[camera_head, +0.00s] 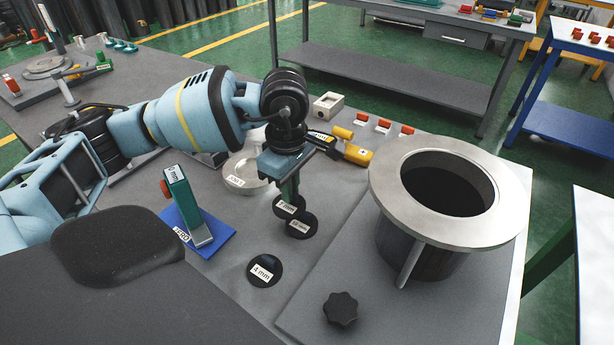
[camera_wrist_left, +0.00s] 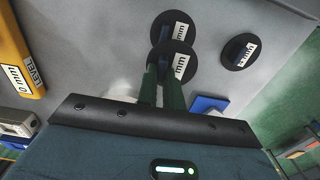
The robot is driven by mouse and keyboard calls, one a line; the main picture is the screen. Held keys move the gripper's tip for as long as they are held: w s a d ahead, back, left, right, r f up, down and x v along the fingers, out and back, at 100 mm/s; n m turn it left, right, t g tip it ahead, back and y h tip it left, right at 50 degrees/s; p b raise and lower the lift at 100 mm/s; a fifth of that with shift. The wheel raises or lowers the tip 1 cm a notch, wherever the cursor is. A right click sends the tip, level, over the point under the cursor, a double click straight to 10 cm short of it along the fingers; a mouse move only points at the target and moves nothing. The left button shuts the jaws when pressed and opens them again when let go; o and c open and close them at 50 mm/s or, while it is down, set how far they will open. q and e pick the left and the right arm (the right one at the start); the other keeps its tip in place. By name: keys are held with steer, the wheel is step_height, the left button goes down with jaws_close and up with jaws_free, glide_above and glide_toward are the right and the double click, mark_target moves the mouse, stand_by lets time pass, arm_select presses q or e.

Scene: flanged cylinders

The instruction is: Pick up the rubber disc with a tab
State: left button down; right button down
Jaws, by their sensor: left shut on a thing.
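A black rubber disc with a white label (camera_head: 284,211) is held at the tips of my left gripper (camera_head: 289,196), just above the table as far as I can tell. In the left wrist view the disc (camera_wrist_left: 164,54) sits at the ends of the green fingers (camera_wrist_left: 161,80), which are shut on it. A third disc labelled 4 mm (camera_head: 264,271) lies apart, nearer the front. The tab cannot be told from the label. My right gripper is out of view.
A large grey flanged cylinder (camera_head: 490,218) stands at the right on a plate, with a black knob (camera_head: 340,309) in front. A blue base with a green block (camera_head: 180,196) stands left. A yellow level (camera_head: 357,154) and a round metal part (camera_head: 240,181) lie behind.

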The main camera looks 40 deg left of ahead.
mark_target(277, 209)
arm_select(q)
steer(key=shift+s+a+r, duration=0.1)
steer(key=shift+s+a, duration=0.05)
steer(key=shift+s, duration=0.7)
steer(key=shift+s+a+r, duration=0.1)
steer(key=shift+s, duration=0.75)
steer(key=shift+s+f, duration=0.1)
